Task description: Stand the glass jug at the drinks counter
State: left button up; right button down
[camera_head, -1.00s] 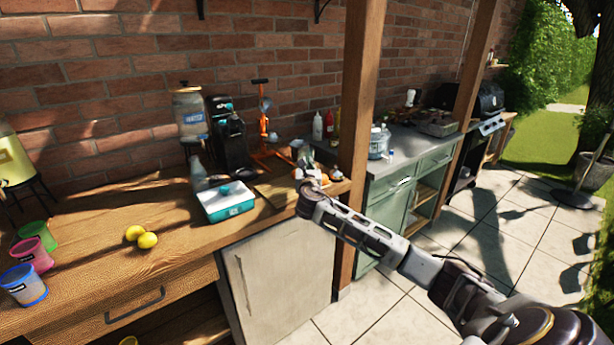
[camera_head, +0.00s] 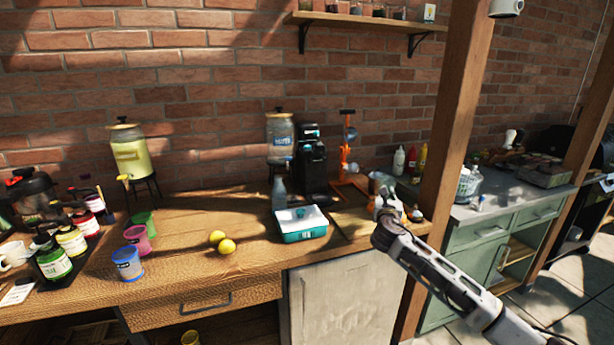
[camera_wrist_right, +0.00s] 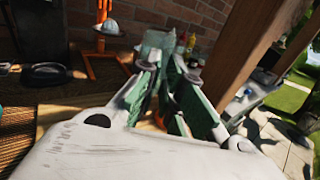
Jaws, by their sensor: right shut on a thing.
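The glass jug (camera_head: 378,181) shows as a pale, clear shape at the right end of the wooden counter (camera_head: 190,258), just behind my right gripper (camera_head: 386,203). In the right wrist view the jug (camera_wrist_right: 157,41) is at the far end of the green-padded fingers of my right gripper (camera_wrist_right: 165,75). This gripper is shut on the jug. The fingers hide part of it, and I cannot tell whether its base touches the counter. My left gripper is out of view.
A teal-and-white box (camera_head: 302,234), a clear bottle (camera_head: 279,193) and a black machine (camera_head: 311,160) stand left of the jug. Two lemons (camera_head: 226,247) and several cups lie further left. A wooden post (camera_head: 448,130) rises close on the right. Bare counter shows around the lemons.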

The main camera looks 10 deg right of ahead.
jog(key=a+r+n+t+y, duration=0.2)
jog(key=a+r+n+y, duration=0.15)
jog(key=a+r, duration=0.6)
jog(key=s+a+r+n+y, duration=0.1)
jog(key=s+a+n+y, duration=0.1)
jog(key=s+a+y, duration=0.4)
pick_arm(q)
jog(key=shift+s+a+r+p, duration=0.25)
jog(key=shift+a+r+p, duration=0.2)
jog(key=shift+p, duration=0.2)
pick_arm(e)
jog(key=s+a+f, duration=0.3)
jog(key=s+f, duration=0.1)
jog(key=f, duration=0.5)
jog(key=s+a+f, duration=0.2)
jog(key=s+f, duration=0.3)
jog(key=f, duration=0.5)
jog(key=s+a+f, duration=0.3)
jog(key=s+f, duration=0.1)
jog(key=f, duration=0.6)
jog(key=shift+s+a, duration=0.3)
jog(key=shift+s, duration=0.1)
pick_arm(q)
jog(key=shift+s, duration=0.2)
pick_arm(e)
jog(key=shift+n+h, duration=0.25)
